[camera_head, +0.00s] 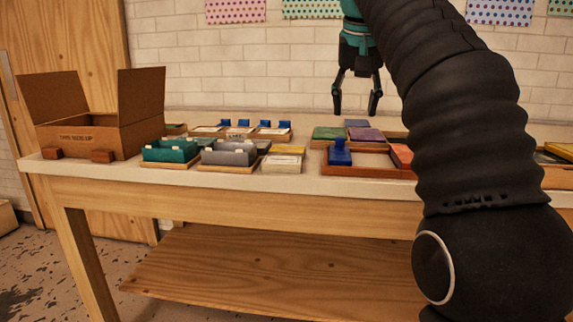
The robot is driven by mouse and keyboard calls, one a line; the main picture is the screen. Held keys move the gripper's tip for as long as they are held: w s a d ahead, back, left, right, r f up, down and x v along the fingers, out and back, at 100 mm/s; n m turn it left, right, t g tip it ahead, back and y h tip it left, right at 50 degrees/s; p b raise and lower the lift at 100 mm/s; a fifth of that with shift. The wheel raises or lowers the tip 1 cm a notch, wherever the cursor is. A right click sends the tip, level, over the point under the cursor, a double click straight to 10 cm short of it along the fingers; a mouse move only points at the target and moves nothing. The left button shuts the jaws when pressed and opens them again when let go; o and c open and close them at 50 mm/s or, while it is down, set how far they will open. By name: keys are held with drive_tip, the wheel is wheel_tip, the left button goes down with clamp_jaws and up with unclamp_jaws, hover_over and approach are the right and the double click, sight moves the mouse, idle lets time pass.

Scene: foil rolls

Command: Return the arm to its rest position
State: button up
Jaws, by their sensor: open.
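My gripper (357,103) hangs above the back part of the table, its two dark fingers pointing down and spread apart. It is open, with nothing between the fingers. It is apart from everything on the table. My black ribbed arm runs from the lower right up to the top middle and hides part of the table's right side.
A wooden table (300,200) carries an open cardboard box (88,135) at left, a teal tray (170,150), a grey tray (229,153), and a wooden tray (362,172) with a blue block (340,152) below my gripper. A brick wall stands behind.

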drive_tip(key=shift+n+y, duration=0.3)
drive_tip(key=shift+n, duration=0.6)
drive_tip(key=f, duration=0.4)
drive_tip(key=w+f, duration=0.1)
drive_tip(key=f, duration=0.9)
drive_tip(key=shift+w+a, duration=0.2)
drive_tip(key=s+d+f, duration=0.1)
drive_tip(key=s+f, duration=0.9)
drive_tip(key=s, duration=0.4)
drive_tip(key=s+d+f+t, duration=0.1)
drive_tip(key=s+d+f, duration=0.1)
drive_tip(key=s+f, duration=0.8)
drive_tip(key=s, duration=0.3)
drive_tip(key=shift+s+f, duration=0.35)
drive_tip(key=shift+f, duration=0.05)
drive_tip(key=shift+d, duration=0.1)
